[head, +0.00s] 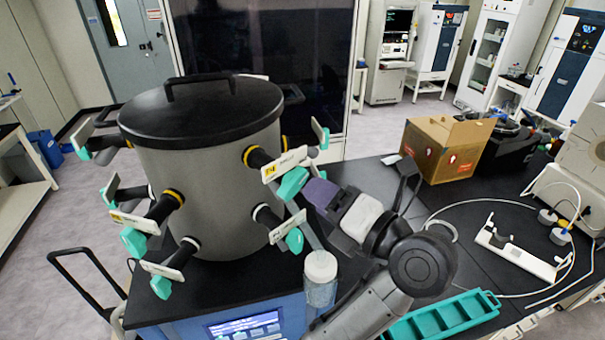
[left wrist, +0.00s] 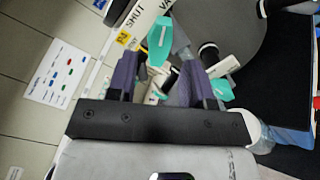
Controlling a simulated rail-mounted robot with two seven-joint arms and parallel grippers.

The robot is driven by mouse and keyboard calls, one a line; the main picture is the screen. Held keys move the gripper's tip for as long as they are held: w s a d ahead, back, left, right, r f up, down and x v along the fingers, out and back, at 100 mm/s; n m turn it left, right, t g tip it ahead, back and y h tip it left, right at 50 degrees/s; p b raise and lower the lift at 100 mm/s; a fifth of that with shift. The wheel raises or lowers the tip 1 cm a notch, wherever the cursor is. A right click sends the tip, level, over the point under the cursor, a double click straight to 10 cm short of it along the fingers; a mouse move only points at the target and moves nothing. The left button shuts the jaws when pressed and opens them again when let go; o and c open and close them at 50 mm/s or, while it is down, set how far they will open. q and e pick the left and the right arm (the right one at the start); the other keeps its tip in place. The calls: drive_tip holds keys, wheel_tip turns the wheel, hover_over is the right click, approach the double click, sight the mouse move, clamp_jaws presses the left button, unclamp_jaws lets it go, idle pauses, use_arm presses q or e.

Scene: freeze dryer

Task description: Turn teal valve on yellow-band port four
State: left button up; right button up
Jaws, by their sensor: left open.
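The upper right port (head: 258,157) on the grey drum has a yellow band, a white label card (head: 285,163) with a yellow tag, and a teal valve handle (head: 292,183). The tag's number is too small to read surely. My left gripper (head: 316,194), with purple fingers, is right beside this handle. In the left wrist view, the open fingers (left wrist: 158,80) have the teal handle (left wrist: 160,40) between and just beyond their tips; I cannot tell whether they touch it. The tag (left wrist: 123,38) and the word SHUT show there. My right gripper is not in view.
A lower port (head: 268,214) with a white band and teal handle (head: 294,240) sits close below my gripper. A bottle with a white cap (head: 320,265) is near my arm. Another yellow-band port (head: 168,203) is at front left. A cardboard box (head: 442,148) stands on the right bench.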

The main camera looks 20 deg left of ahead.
sight(300, 184)
use_arm(q)
drive_tip(key=p+x, duration=0.1)
drive_tip(key=x, duration=0.3)
drive_tip(key=shift+w+a+p, duration=0.2)
drive_tip(key=shift+a+p, duration=0.1)
drive_tip(key=shift+a, duration=0.1)
drive_tip(key=shift+c, duration=0.2)
clamp_jaws()
